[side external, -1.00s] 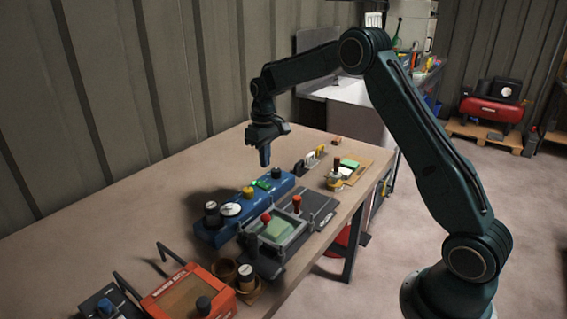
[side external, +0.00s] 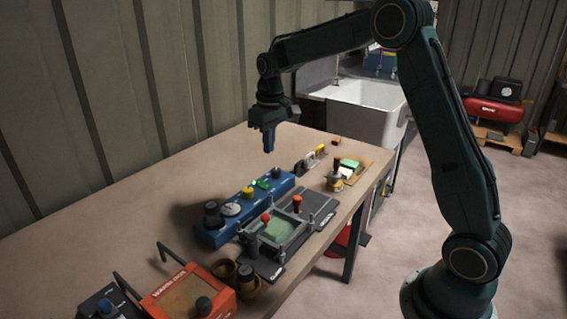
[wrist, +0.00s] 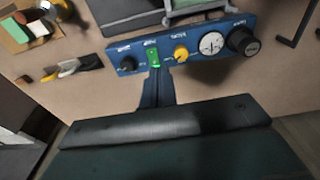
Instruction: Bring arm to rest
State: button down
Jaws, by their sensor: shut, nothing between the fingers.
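My gripper (side external: 268,141) points down in the air above the far part of the workbench (side external: 150,200), and its fingers are together with nothing between them. In the wrist view the gripper (wrist: 155,84) shows shut over the bench, in front of a blue control panel (wrist: 195,52). The same panel (side external: 222,234) lies on the bench below the gripper in the side view. It carries a yellow knob, a green lit switch, a round gauge and black knobs. The gripper is apart from it.
A clamp frame (side external: 292,228) with a green pad and red knob stands beside the panel. An orange-red box (side external: 185,290) sits at the near end. A tray (side external: 350,172) with small items lies near the right edge. A white sink (side external: 365,105) stands behind. The bench's left side is clear.

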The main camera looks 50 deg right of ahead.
jog(key=s+a+r+t, duration=0.1)
jog(key=s+a+r, duration=0.3)
jog(key=s+r, duration=0.35)
jog(key=s+a+t, duration=0.2)
jog(key=s+a, duration=0.1)
jog(key=s, duration=0.9)
jog(key=s+a+t, duration=0.1)
jog(key=s+a, duration=0.2)
jog(key=s, duration=0.9)
jog(key=shift+s+a+r+t, duration=0.15)
jog(key=shift+s+r+t, duration=0.05)
jog(key=shift+r+t, duration=0.2)
